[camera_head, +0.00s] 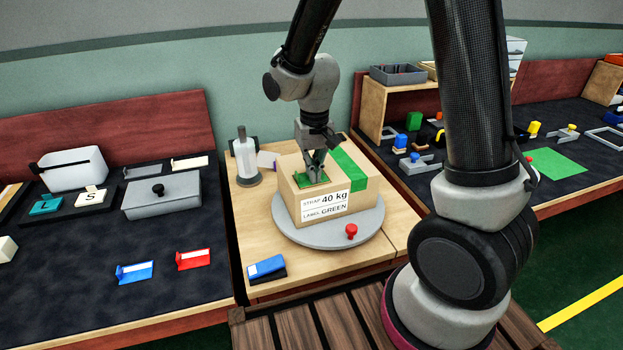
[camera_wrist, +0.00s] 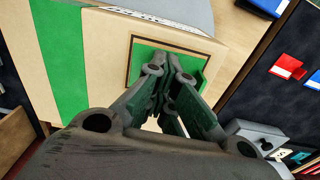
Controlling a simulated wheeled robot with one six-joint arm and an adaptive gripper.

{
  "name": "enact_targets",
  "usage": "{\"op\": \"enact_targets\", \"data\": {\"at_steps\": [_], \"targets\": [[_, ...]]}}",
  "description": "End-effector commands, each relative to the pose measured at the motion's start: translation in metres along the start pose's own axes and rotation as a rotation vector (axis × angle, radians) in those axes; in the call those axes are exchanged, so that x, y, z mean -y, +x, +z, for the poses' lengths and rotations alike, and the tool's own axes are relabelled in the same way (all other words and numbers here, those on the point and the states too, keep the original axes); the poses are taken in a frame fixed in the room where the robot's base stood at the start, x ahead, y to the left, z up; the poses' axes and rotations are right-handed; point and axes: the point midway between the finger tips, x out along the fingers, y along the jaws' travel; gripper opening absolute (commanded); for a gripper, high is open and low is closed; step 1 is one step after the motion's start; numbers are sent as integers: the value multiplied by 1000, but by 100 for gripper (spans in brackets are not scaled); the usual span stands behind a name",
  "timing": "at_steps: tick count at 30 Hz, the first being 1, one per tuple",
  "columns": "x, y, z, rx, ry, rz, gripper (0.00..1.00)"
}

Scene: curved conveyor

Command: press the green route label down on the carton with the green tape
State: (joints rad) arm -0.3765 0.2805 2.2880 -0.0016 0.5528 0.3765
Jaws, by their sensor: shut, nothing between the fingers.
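The carton (camera_head: 345,206) with a green tape band (camera_head: 351,170) stands on a round grey turntable. Its front print reads "STRAP 40 kg" and "LABEL GREEN". The green route label (camera_head: 305,181) lies inside a dark outlined square on the carton's top, left of the tape; it also shows in the wrist view (camera_wrist: 197,63). My gripper (camera_head: 316,178) points down over the label with its fingers shut and empty. In the wrist view the fingertips (camera_wrist: 168,72) overlap the label and hide part of it. I cannot tell whether they touch it.
The turntable (camera_head: 300,237) has a red knob (camera_head: 351,231). A bottle (camera_head: 245,160) stands left of the carton, and a blue block (camera_head: 266,268) lies at the front left. Left bench holds blue (camera_head: 134,271) and red (camera_head: 193,259) label holders and a grey box (camera_head: 162,197).

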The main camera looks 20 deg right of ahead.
Motion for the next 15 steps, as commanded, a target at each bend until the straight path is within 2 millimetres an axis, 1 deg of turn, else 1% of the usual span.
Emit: {"op": "enact_targets", "data": {"at_steps": [1,2,5,15], "targets": [[-2,10,9,26,4,6,0],[-2,9,9,25,4,6,0],[-2,0,9,25,4,6,0],[-2,-40,6,20,2,6,0]]}}
